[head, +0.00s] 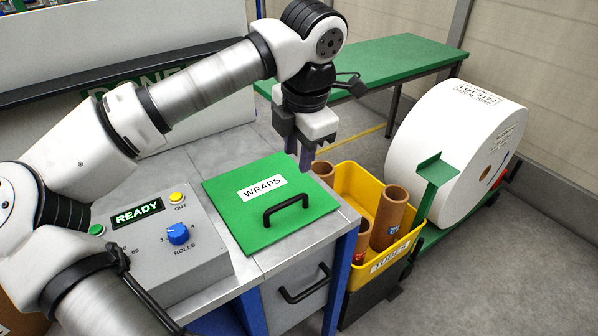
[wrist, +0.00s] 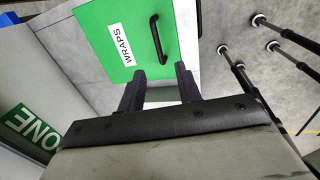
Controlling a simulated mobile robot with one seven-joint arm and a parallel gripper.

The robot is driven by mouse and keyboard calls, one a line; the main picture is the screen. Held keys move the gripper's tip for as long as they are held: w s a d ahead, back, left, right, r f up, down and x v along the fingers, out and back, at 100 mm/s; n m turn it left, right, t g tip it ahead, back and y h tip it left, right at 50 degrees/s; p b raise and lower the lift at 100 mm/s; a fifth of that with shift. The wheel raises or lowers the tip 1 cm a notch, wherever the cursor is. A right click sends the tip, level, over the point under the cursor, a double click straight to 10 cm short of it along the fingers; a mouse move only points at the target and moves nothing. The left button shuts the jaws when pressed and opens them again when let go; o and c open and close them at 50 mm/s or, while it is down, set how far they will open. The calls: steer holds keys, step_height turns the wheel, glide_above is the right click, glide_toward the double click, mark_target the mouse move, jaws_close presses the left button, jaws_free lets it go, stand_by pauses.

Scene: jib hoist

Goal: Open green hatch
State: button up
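The green hatch (head: 236,212), labelled WRAPS, lies flat and closed on top of the grey cabinet. Its black bar handle (head: 286,207) stands near the front right edge. My gripper (head: 299,158) is above the hatch's far right corner, apart from the handle, with its fingers pointing down. In the wrist view, the green hatch (wrist: 114,26) and the black handle (wrist: 157,40) are ahead of my gripper (wrist: 160,71). Its two dark fingers are spread with nothing between them.
A grey control box (head: 160,235) with a READY display and blue knob sits left of the hatch. A yellow bin (head: 350,188) with brown tubes stands close on the right. A large white roll (head: 452,150) and a green bench (head: 385,58) are beyond.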

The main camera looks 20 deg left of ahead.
steer(key=p, duration=0.3)
glide_toward(288, 201)
steer(key=f, duration=0.5)
steer(key=w+a+f, duration=0.1)
steer(key=f, duration=0.1)
steer(key=shift+w+f, duration=0.1)
steer(key=shift+f, duration=0.3)
steer(key=shift+c, duration=0.2)
jaws_close()
